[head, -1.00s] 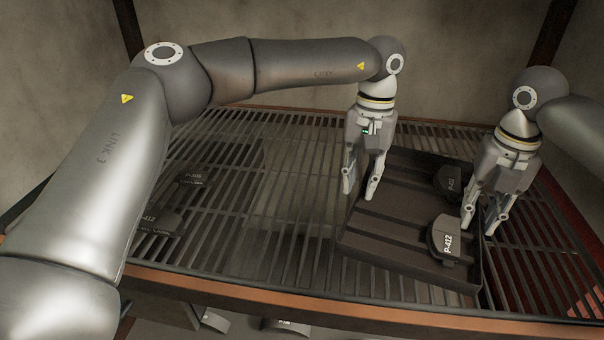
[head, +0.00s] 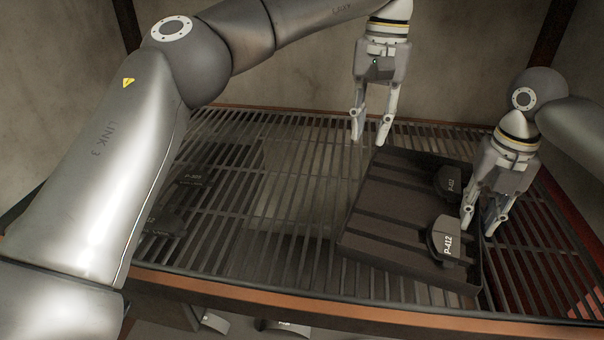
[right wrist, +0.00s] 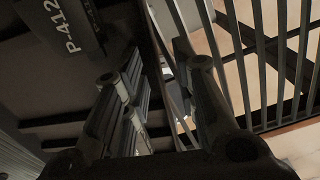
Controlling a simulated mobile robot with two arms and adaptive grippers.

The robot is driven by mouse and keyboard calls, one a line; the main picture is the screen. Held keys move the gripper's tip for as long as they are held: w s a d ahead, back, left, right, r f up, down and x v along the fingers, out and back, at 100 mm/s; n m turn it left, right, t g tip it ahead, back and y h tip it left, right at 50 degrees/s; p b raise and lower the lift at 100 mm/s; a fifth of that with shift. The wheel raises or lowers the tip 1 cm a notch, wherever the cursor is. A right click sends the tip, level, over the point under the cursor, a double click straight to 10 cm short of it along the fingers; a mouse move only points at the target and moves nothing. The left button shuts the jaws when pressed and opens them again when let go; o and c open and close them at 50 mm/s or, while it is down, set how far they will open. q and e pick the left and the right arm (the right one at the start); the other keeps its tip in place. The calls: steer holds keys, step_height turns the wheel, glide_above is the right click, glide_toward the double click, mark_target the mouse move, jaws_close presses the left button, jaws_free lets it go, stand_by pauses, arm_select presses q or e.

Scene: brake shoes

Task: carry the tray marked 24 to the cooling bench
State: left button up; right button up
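A dark ribbed tray (head: 395,225) lies on the slatted rack. No number can be read on it, so I cannot tell if it is marked 24. Two dark brake shoes lie on its right part, a front one (head: 444,238) labelled P-412 and a rear one (head: 449,180). My left gripper (head: 369,141) is open and empty, above the tray's far left corner. My right gripper (head: 478,228) is at the tray's right rim. In the right wrist view its fingers (right wrist: 165,85) stand apart, with the tray's side wall between them and gaps showing.
The slatted rack (head: 300,240) has an orange-brown front edge (head: 300,306). More dark shoes, including one labelled P-305 or similar (head: 195,178), lie at left, partly behind my left arm. Several parts (head: 283,327) show below the rack. Walls enclose the back and sides.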

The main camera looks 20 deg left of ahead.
step_height(320, 180, up, 12)
stand_by(0.6)
steer(key=shift+f, duration=0.1)
